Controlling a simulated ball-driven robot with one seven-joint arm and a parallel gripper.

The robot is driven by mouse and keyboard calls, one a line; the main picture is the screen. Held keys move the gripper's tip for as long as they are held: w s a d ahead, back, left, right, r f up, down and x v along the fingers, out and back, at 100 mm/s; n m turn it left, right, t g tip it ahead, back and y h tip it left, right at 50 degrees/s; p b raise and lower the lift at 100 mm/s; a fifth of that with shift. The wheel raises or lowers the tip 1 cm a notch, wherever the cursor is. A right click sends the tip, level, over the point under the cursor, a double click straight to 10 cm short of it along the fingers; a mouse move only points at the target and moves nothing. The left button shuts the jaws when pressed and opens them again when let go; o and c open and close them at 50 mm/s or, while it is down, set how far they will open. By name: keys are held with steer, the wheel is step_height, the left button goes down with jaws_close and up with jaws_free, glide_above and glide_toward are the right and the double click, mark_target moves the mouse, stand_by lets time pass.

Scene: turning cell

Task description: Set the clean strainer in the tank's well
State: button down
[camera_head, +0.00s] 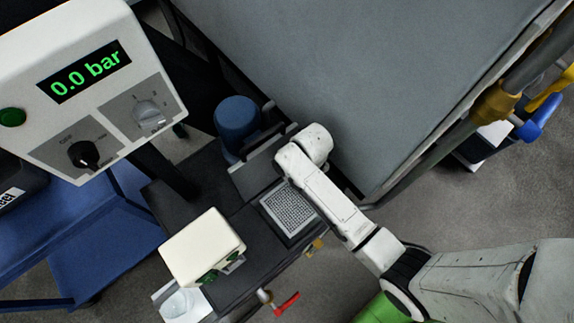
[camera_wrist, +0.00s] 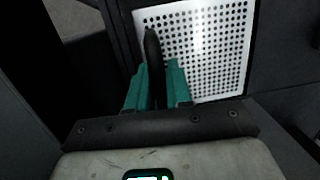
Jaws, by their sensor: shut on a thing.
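The strainer is a pale perforated square plate (camera_head: 287,209) in a light frame, at the dark top of the tank (camera_head: 262,255) in the head view. In the wrist view the strainer (camera_wrist: 205,50) fills the upper right, with a dark upright handle in front of it. My gripper (camera_wrist: 157,80) has teal fingers shut on this handle. In the head view the fingers are hidden behind my arm. The strainer's holes look clear. The well is covered by the plate, and I cannot tell whether the plate rests in it or is just above it.
A blue cylinder (camera_head: 237,121) stands behind the strainer. A control panel (camera_head: 88,84) reading 0.0 bar is at upper left. A cream box (camera_head: 202,247) sits on the tank's near left, with a red-handled valve (camera_head: 287,304) at the front. A large grey machine panel (camera_head: 330,70) closes off the back right.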

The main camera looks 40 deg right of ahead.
step_height(320, 180, down, 6)
steer(key=shift+w+f+b, duration=0.1)
steer(key=shift+b, duration=0.75)
steer(key=shift+f+b, duration=0.6)
steer(key=shift+f, duration=1.2)
steer(key=shift+f, duration=0.4)
steer(key=shift+f+b, duration=0.2)
steer(key=shift+b, duration=0.15)
steer(key=c, duration=1.3)
jaws_free()
steer(key=r+p, duration=0.1)
steer(key=r, duration=0.3)
steer(key=w+r+p, duration=0.1)
steer(key=r, duration=0.3)
steer(key=d+r+p, duration=0.1)
steer(key=r+p, duration=0.1)
steer(key=r, duration=0.3)
steer(key=shift+w, duration=0.4)
